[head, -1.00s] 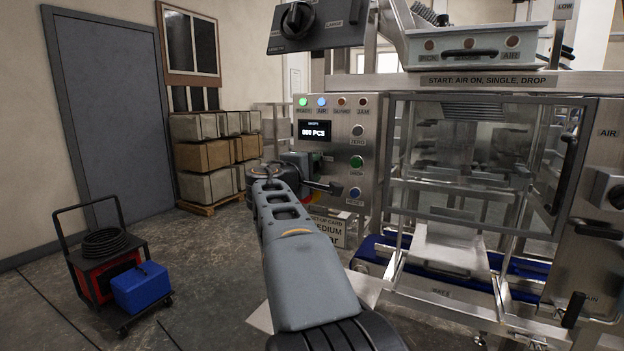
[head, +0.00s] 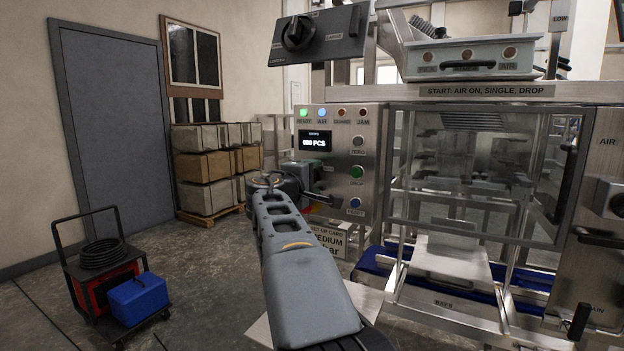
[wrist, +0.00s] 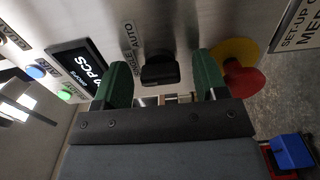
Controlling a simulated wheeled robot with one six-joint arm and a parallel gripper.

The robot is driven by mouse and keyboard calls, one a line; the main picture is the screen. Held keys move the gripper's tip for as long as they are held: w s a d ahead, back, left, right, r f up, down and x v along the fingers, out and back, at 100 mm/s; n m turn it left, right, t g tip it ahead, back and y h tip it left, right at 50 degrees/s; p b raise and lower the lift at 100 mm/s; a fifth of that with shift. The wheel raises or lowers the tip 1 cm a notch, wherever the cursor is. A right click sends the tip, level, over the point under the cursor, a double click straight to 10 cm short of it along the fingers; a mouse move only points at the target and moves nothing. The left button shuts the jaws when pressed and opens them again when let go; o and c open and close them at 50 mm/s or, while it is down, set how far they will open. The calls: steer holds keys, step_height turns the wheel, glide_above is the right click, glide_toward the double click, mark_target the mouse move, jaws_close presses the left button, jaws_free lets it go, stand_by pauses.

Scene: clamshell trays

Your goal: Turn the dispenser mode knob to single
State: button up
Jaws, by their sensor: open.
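The mode knob (wrist: 160,70) is black and sits on the steel panel under the printed words SINGLE and AUTO in the wrist view. My gripper (wrist: 161,80) is open, with one green finger on each side of the knob and a visible gap at both sides. I cannot tell which word the knob points to. In the head view my gripper (head: 312,185) is at the left side of the control panel, partly behind my own arm, and the mode knob is hidden there.
A red and yellow emergency button (wrist: 240,70) is close beside the right finger. In the head view another black knob (head: 297,33) is on an upper panel, and a cart (head: 105,280) stands on the floor.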

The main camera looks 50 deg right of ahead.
steer(key=v, duration=1.4)
steer(key=shift+d, duration=0.1)
steer(key=shift+f, duration=0.1)
